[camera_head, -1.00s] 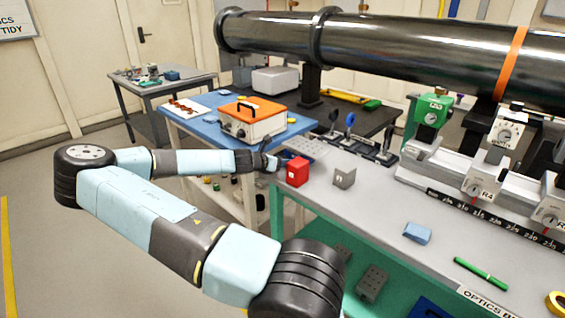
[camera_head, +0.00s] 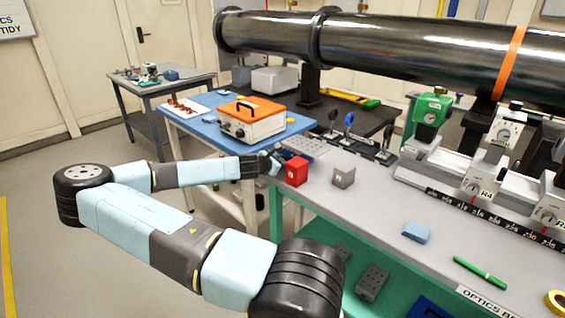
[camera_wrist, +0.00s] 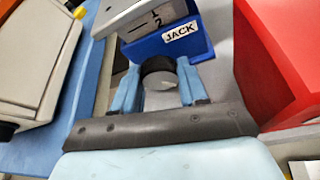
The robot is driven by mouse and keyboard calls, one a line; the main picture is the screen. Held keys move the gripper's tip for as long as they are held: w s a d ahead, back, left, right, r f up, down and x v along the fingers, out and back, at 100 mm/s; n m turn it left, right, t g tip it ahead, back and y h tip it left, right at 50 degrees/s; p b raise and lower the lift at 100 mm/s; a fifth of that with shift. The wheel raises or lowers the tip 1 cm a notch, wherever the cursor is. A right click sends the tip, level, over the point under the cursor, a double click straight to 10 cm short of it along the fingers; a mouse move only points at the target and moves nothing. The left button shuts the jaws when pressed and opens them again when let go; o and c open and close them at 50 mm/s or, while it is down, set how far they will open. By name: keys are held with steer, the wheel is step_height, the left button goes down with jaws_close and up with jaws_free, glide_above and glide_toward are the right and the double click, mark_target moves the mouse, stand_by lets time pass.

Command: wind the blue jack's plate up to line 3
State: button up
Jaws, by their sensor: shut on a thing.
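The blue jack (camera_wrist: 172,42) shows in the wrist view with a white JACK label on its body. Its light grey plate (camera_wrist: 128,12) is above the blue body, with dark marks and a figure that looks like 2 on the face below. The full scale and line 3 are not readable. A round dark-rimmed knob (camera_wrist: 160,82) with a grey face is on the near side. My gripper (camera_wrist: 159,88) is shut on this knob, one light blue finger on each side. In the head view my gripper (camera_head: 270,164) is at the bench's left end, where the jack is mostly hidden.
A red block (camera_head: 297,171) stands close to the right of my gripper, with a grey block (camera_head: 344,177) beyond it. An orange-lidded case (camera_head: 249,120) is on the blue-topped table at left. A blue sponge-like block (camera_head: 416,233) and green pen (camera_head: 480,272) lie on the bench.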

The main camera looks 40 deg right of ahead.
steer(key=shift+w+a, duration=0.1)
steer(key=shift+w, duration=0.05)
steer(key=o, duration=1.1)
steer(key=shift+c, duration=0.2)
steer(key=v, duration=1.3)
steer(key=shift+s+a, duration=0.2)
steer(key=shift+a, duration=0.15)
steer(key=shift+r, duration=0.15)
steer(key=shift+c, duration=0.4)
